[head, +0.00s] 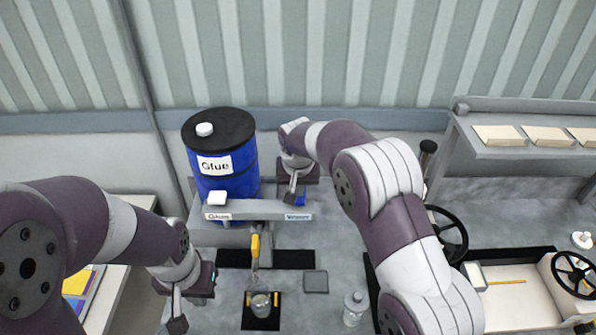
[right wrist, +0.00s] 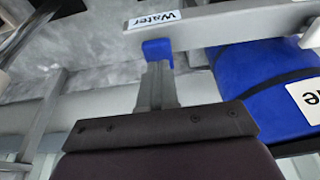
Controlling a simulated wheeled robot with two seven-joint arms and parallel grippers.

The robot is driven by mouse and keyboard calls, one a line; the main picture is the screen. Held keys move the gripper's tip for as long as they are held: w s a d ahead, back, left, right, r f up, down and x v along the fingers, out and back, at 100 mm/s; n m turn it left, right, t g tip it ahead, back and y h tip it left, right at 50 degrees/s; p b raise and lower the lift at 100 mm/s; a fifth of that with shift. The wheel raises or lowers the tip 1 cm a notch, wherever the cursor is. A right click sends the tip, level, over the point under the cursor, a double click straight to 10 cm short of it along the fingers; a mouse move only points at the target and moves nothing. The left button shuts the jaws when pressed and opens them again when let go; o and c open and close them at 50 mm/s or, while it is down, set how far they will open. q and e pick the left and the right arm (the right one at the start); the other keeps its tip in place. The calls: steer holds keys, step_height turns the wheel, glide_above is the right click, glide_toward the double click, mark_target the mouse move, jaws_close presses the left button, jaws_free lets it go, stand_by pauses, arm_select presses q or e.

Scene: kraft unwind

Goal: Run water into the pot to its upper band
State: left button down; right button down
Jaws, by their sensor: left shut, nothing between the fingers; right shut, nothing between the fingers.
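The pot (head: 261,303), a small grey vessel, stands on a black mat (head: 262,322) low in the middle of the head view. Its bands and water level are too small to tell. A yellow-handled spout (head: 255,246) hangs above and behind it. The rail behind carries a Water label (head: 298,217). The blue water lever (right wrist: 157,52) is at the tips of my shut right gripper (right wrist: 156,66), seemingly touching. The right gripper also shows in the head view (head: 292,196). My left gripper (head: 177,322) is shut and empty, left of the pot.
A blue Glue drum (head: 222,180) stands behind the rail's left end, marked with a Glue label (head: 218,217). A clear bottle (head: 355,308) stands right of the pot. A grey square pad (head: 316,281) lies between. Handwheels and a tray (head: 515,300) are at right.

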steer(key=shift+s+f, duration=0.15)
steer(key=shift+f, duration=0.25)
